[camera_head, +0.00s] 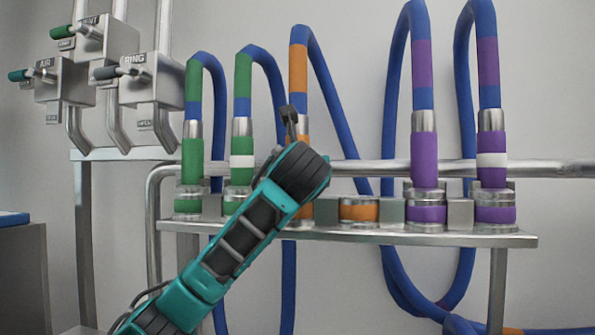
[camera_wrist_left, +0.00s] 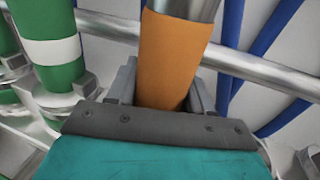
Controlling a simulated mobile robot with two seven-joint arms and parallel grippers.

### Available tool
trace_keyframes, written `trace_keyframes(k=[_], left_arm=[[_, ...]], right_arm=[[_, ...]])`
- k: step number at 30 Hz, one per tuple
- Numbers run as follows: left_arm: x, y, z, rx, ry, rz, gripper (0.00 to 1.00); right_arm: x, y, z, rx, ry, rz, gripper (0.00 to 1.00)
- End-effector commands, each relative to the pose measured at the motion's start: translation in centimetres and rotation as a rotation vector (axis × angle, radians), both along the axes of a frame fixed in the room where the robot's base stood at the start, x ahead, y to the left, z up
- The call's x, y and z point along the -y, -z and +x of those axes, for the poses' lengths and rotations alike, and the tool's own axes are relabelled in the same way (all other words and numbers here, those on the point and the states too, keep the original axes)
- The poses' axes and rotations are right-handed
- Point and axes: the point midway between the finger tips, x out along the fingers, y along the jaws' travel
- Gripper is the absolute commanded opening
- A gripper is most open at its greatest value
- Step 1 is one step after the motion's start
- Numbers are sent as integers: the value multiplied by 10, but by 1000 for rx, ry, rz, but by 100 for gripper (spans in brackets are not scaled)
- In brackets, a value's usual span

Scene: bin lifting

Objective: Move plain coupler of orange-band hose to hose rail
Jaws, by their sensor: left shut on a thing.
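The orange-band blue hose (camera_head: 298,68) rises from its coupler and arcs over to the right behind the rail. Its plain orange coupler (camera_wrist_left: 172,62) stands upright between the fingers of my left gripper in the left wrist view. My left gripper (camera_wrist_left: 168,85) is shut on this coupler; in the head view my arm hides most of it. The coupler's lower end and the socket under it are hidden. The hose rail (camera_head: 375,168) is the horizontal metal tube behind the couplers; it also shows in the left wrist view (camera_wrist_left: 262,70). My right gripper is not in view.
A shelf (camera_head: 440,238) carries several sockets, including an empty-looking orange-ringed one (camera_head: 359,210). Green-band couplers (camera_head: 193,160) stand to the left, purple ones (camera_head: 424,160) to the right. Valve boxes (camera_head: 152,80) with levers hang at upper left. Hose loops hang behind the shelf.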

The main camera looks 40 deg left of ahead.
Motion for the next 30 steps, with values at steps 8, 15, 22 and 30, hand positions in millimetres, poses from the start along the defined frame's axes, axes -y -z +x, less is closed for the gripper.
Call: trace_keyframes(k=[8,15,22,30], left_arm=[[0,1,0,1,0,0,9],[0,1,0,0,0,0,71],[0,2,0,0,0,0,80],[9,2,-8,0,2,1,80]], right_arm=[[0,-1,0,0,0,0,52],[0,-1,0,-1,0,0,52],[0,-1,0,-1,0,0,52],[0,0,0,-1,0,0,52]])
